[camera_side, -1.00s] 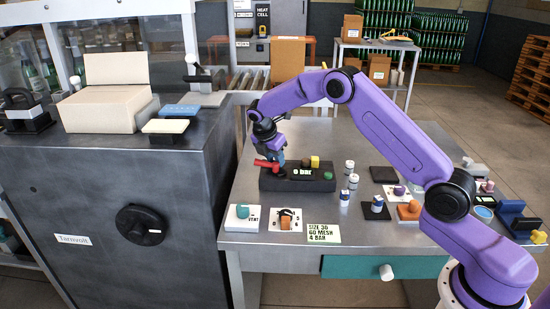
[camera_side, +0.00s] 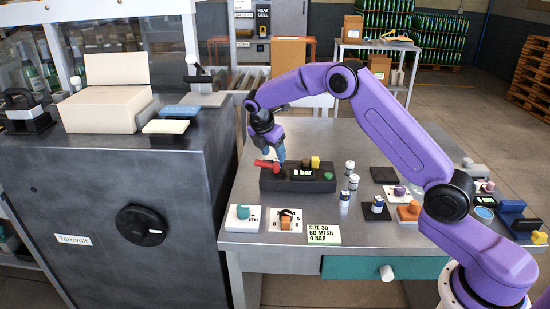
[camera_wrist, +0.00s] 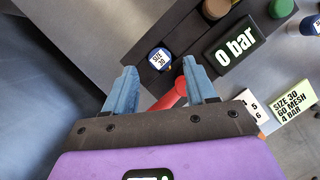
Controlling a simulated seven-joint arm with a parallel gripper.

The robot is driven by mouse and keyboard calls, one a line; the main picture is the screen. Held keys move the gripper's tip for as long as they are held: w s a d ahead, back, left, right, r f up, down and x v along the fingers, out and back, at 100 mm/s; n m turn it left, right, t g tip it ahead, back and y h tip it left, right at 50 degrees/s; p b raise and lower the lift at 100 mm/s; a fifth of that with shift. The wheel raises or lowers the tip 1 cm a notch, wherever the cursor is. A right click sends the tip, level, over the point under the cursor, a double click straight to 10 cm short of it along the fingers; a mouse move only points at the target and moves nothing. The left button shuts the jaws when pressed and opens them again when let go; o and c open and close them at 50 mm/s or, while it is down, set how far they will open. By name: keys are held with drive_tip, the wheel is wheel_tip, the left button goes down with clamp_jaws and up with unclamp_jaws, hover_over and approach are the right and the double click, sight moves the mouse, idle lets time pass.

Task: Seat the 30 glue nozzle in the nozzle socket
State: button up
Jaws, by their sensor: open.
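The 30 glue nozzle (camera_wrist: 158,60), a round piece with a blue rim and a white "SIZE 30" top, stands at the end of the black block (camera_wrist: 188,38) in the wrist view. It appears to sit in the block's socket, but its lower part and how deep it goes are hidden. My gripper (camera_wrist: 159,66) is open, its two blue fingers apart on either side of the nozzle's near side, and holds nothing. In the side view my gripper (camera_side: 275,157) is just above the left end of the black block (camera_side: 297,186); the nozzle cannot be made out there.
A red lever (camera_wrist: 172,95) lies close between my fingers and also shows in the side view (camera_side: 265,165).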

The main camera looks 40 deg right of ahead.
drive_tip(key=v, duration=0.8)
drive_tip(key=shift+r, duration=0.1)
drive_tip(key=s+a+r+m+y, duration=0.1)
drive_tip(key=s+a+r+m, duration=0.1)
drive_tip(key=s+a, duration=0.6)
drive_tip(key=s+a+r+m+y, duration=0.1)
drive_tip(key=s+a+r+y, duration=0.15)
drive_tip(key=s, duration=0.85)
drive_tip(key=s+d+f+m, duration=0.2)
drive_tip(key=s, duration=1.1)
drive_tip(key=s+d+f+m+y, duration=0.1)
drive_tip(key=s+d+f+m, duration=0.1)
drive_tip(key=s, duration=1.2)
drive_tip(key=shift+d+f+m+g, duration=0.3)
drive_tip(key=shift+d+f, duration=0.1)
drive_tip(key=shift+d, duration=0.05)
